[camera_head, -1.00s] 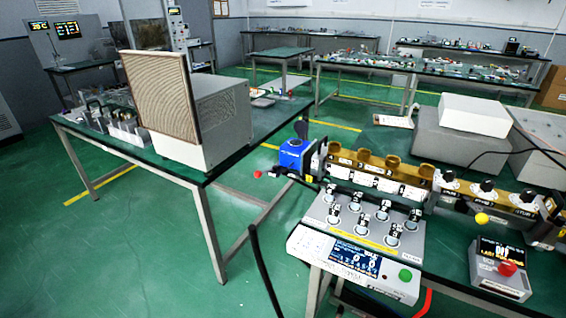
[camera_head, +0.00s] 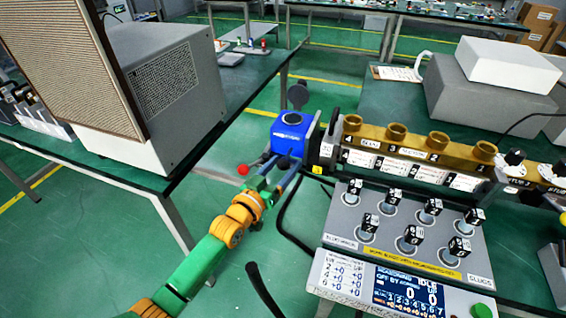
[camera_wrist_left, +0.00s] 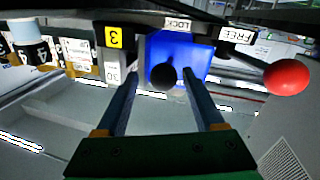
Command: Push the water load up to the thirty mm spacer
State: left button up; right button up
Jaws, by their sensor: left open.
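The water load (camera_head: 290,134) is a blue box at the left end of the brass rail. In the left wrist view it is the blue block (camera_wrist_left: 200,60), with a round black knob (camera_wrist_left: 163,75) on the near side. A white part marked 30 (camera_wrist_left: 113,74) sits beside it, under a yellow tag marked 3 (camera_wrist_left: 114,37); I take it for the thirty mm spacer. I cannot tell whether they touch. My left gripper (camera_head: 283,168) is open just in front of the load, its fingers (camera_wrist_left: 160,82) on either side of the knob. My right gripper is not in view.
A red ball lever (camera_head: 243,169) sticks out left of the load; LOCK and FREE labels (camera_wrist_left: 236,35) show near it. The brass rail (camera_head: 412,152) runs right above a panel of several dice-like knobs (camera_head: 412,236). A display box (camera_head: 400,290) stands in front.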

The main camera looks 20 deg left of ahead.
pick_arm(q)
jog(key=shift+w+f, duration=0.25)
jog(key=shift+w, duration=0.55)
jog(key=shift+r, duration=0.1)
jog(key=shift+s, duration=0.1)
jog(key=shift+c, duration=0.9)
grip_shut()
